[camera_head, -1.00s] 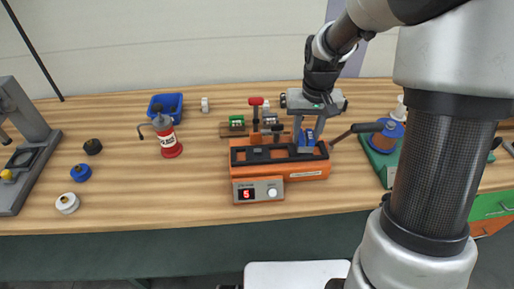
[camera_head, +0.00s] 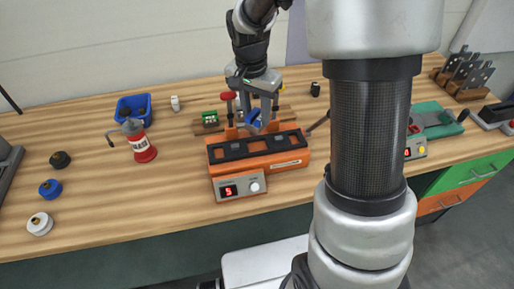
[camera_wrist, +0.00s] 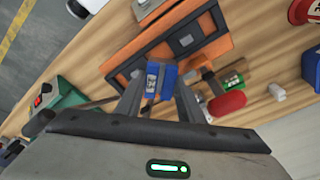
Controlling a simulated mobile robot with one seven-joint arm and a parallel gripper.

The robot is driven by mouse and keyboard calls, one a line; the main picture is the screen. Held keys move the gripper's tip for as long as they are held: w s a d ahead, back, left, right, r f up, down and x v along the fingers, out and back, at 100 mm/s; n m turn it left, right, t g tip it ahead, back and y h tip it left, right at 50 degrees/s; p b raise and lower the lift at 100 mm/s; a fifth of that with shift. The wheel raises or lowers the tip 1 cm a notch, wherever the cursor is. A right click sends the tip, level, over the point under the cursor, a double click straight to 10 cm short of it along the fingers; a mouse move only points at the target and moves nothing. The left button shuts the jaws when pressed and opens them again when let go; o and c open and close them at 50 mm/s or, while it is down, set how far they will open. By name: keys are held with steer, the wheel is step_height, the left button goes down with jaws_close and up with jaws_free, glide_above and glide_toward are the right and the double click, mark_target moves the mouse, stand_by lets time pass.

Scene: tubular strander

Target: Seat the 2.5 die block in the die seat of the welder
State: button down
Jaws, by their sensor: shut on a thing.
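The welder (camera_head: 228,167) is an orange machine with a dark top and a red "5" on its display; its dark top also shows in the wrist view (camera_wrist: 203,22). My gripper (camera_head: 254,121) is shut on a blue die block (camera_head: 255,123), which looks tilted, held apart above the welder's back. In the wrist view the block (camera_wrist: 160,80) sits between the two fingers of my gripper (camera_wrist: 159,92), with a white label too small to read. I cannot make out the die seat for certain; the dark top has several square recesses.
A green block (camera_head: 210,118) sits in a wooden holder behind the welder, beside a red-topped lever (camera_head: 228,97). A red-and-white can (camera_head: 139,143) and a blue bin (camera_head: 146,103) stand left. A green machine (camera_head: 432,118) stands right.

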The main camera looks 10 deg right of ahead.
steer(key=m, duration=0.4)
steer(key=shift+r+m, duration=0.4)
steer(key=m, duration=0.2)
steer(key=m+g, duration=0.1)
steer(key=m, duration=0.1)
steer(key=shift+s+r+b, duration=0.1)
steer(key=shift+r+b, duration=0.3)
steer(key=shift+f, duration=0.15)
glide_above(258, 147)
steer(key=shift+m, duration=0.3)
steer(key=shift+a+f, duration=0.15)
steer(key=shift+f, duration=2.35)
steer(key=shift+a+f, duration=0.15)
steer(key=shift+f, duration=2.3)
steer(key=c, duration=1.2)
jaws_free()
steer(key=shift+s, duration=0.1)
